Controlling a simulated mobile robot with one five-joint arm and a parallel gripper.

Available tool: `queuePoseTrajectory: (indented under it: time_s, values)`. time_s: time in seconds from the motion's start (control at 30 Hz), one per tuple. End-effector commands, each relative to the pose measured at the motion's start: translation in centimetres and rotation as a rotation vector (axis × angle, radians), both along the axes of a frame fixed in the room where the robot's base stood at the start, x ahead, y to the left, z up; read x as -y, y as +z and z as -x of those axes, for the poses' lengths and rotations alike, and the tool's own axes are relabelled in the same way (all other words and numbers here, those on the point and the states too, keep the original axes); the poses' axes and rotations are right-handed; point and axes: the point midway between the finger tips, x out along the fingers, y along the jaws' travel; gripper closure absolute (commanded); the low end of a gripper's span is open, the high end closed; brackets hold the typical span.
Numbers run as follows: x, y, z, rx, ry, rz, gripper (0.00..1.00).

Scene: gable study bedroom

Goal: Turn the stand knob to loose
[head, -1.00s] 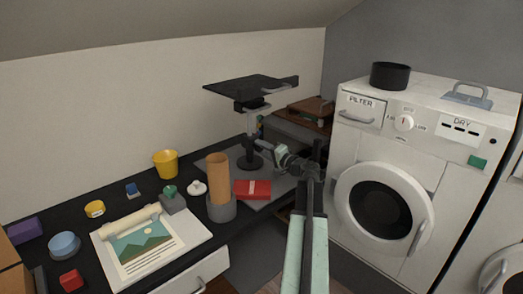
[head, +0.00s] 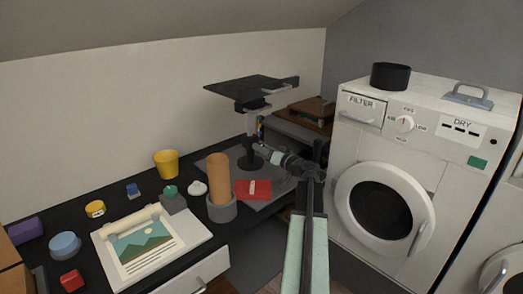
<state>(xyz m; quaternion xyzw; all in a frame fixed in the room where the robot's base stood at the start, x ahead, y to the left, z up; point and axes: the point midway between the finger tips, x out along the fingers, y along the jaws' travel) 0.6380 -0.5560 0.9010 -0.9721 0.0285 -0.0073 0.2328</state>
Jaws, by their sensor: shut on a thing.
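The stand has a black flat top (head: 244,89), a pale upper post (head: 252,122) and a dark lower post (head: 247,154) on a round foot. It stands upright at the back of the black desk. My gripper (head: 259,144) reaches in from the right and is shut on the stand knob, at the right side of the post. The knob is too small and too covered by the jaws to show its marking or setting.
A wooden-topped box (head: 312,111) is behind my arm. The white washer (head: 420,160) stands at right.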

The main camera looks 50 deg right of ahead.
Motion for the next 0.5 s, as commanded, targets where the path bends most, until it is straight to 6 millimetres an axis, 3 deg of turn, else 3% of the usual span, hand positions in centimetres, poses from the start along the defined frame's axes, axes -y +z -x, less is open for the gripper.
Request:
queuePoseTrajectory:
  time_s: [0.5]
  values:
    - [0.01,0.05,-0.07,-0.004,-0.001,0.082,1.00]
